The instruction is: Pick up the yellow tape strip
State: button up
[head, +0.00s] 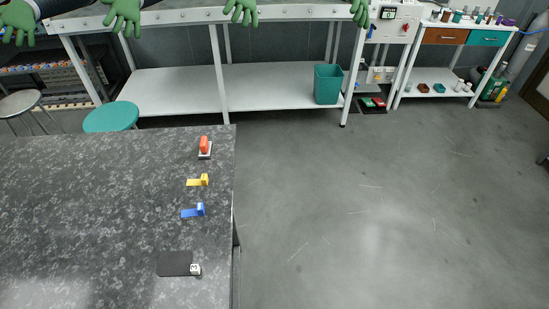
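The yellow tape strip (192,183) lies on the dark speckled counter near its right edge, in the head view. Its right end stands up as a small raised piece. A similar blue tape strip (188,213) lies just in front of it, apart from it. My gripper is not in view.
A red-orange object on a small base (204,147) stands behind the yellow strip. A dark flat pad (174,263) with a small white item (195,270) at its corner lies nearer. The counter's (80,210) left part is clear. Open grey floor (370,200) lies to the right.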

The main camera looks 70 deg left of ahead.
aim_at(204, 181)
jog(key=i, duration=1.3)
jog(key=z, duration=2.95)
jog(key=k, duration=1.4)
jog(key=z, duration=2.2)
jog(key=i, duration=0.5)
